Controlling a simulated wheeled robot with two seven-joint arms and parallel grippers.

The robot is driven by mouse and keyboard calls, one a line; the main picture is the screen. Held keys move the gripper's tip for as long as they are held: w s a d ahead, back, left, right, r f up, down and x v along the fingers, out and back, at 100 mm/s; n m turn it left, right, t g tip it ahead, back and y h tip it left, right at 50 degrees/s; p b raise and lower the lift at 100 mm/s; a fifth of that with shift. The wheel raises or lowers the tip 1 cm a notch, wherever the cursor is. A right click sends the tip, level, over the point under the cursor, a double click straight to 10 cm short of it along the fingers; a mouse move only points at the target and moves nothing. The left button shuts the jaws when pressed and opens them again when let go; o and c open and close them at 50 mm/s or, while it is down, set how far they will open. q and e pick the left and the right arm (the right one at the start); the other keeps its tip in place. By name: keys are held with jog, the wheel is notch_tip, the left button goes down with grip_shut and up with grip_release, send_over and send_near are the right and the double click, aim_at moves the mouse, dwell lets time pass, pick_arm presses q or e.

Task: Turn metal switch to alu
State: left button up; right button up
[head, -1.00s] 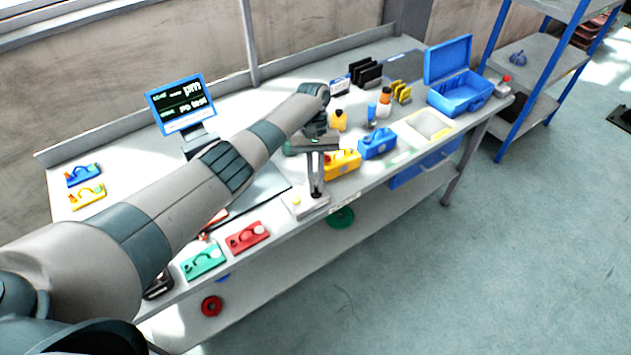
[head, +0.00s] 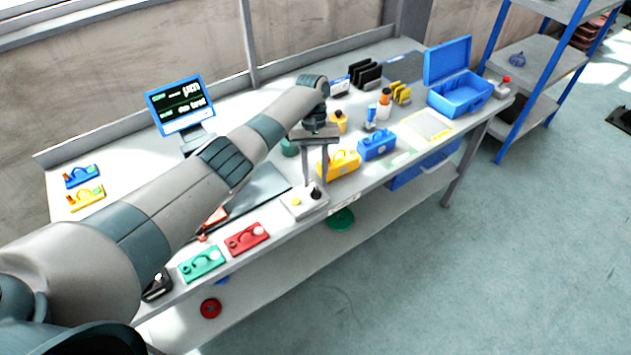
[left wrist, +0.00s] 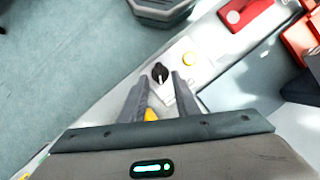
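The metal switch is a black knob (head: 315,192) on a pale box (head: 296,208) with a yellow button (head: 296,202), at the table's front edge. The knob also shows in the left wrist view (left wrist: 160,72), with a light pointer line; its labels are too small to read. My left gripper (head: 315,180) points down over the knob, with its two fingers apart. In the left wrist view the open fingers (left wrist: 161,78) lie either side of the knob's line, and nothing is held. The knob looks free of both fingers. My right gripper is not in view.
A blue-framed screen (head: 181,103) shows blurred text, its second line ending in "test". A red case (head: 247,238) and a green case (head: 202,263) lie left of the switch box. A yellow case (head: 340,165) and a blue case (head: 377,145) stand right of it.

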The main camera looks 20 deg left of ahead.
pick_arm(q)
jog(key=b+v, duration=0.1)
jog(key=v, duration=1.4)
jog(key=shift+r+b, duration=0.15)
jog(key=shift+b, duration=0.15)
